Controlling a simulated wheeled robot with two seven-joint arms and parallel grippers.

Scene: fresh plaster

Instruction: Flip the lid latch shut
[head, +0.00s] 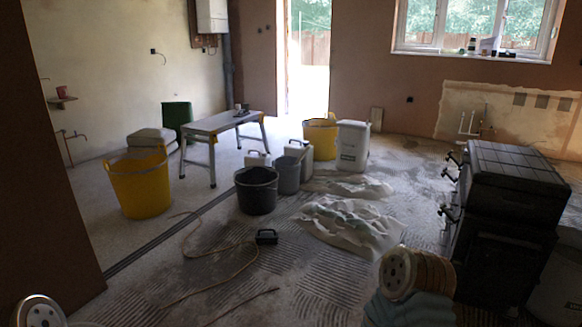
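A black box with a ribbed, panelled lid (520,168) stands at the right, on top of another dark box or lower section (490,262). The lid looks down on the box. Several small dark latch-like or handle-like parts (453,157) stick out from its left side, at upper and lower levels. They are too small and dark to tell which is the lid latch, or whether it is open or shut. Neither of my grippers shows. Round, pale parts at the bottom left and bottom right seem to be my own arm links.
Crumpled pale sheeting (350,222) lies left of the box. A black bucket (257,190), yellow tubs (140,186) and a work bench (222,122) stand farther back. A cable (235,272) trails over the ridged floor, by a small dark tool (266,237).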

